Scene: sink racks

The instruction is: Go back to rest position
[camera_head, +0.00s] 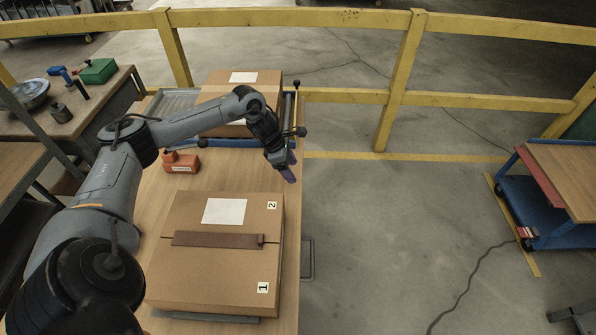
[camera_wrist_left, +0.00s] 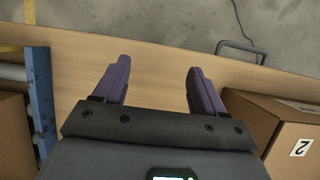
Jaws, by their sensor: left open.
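My left gripper (camera_head: 287,170) is at the right end of my left arm in the head view, above the table's right edge, between the two cardboard boxes. In the left wrist view its two purple fingers (camera_wrist_left: 155,88) are spread apart with nothing between them, over bare wooden table. My right gripper is not in view.
A closed cardboard box (camera_head: 190,279) marked 1 and 2 lies on the wooden table (camera_head: 178,201). Another box (camera_head: 266,88) stands behind, partly hidden by my arm. An orange tool (camera_head: 181,162) is left. A yellow railing (camera_head: 396,88) runs behind; a blue cart (camera_head: 542,207) stands right.

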